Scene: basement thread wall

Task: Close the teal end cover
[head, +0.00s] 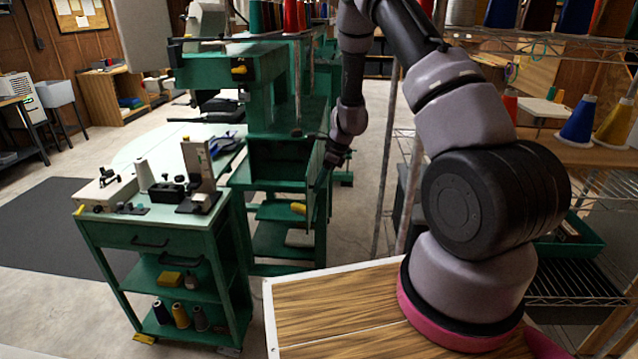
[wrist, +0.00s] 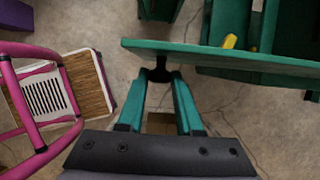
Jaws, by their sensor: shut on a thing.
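The teal end cover (head: 316,178) stands open at the right end of the green machine cabinet (head: 270,205), seen nearly edge-on in the head view. The dark cabinet opening (head: 280,160) shows to its left. In the wrist view the end cover (wrist: 225,57) runs across the picture as a long, thin panel. My gripper (head: 328,163) is at the cover's outer right side. In the wrist view my gripper's fingers (wrist: 161,77) are shut on a black knob (wrist: 160,74) on the cover.
A green cart (head: 160,235) with tools stands left of the cabinet. Wire shelving with thread cones (head: 577,120) is at right. The wood-topped table (head: 335,305) is in front. Open floor (head: 352,220) lies right of the cover. In the wrist view a pink-framed piece (wrist: 40,100) is at left.

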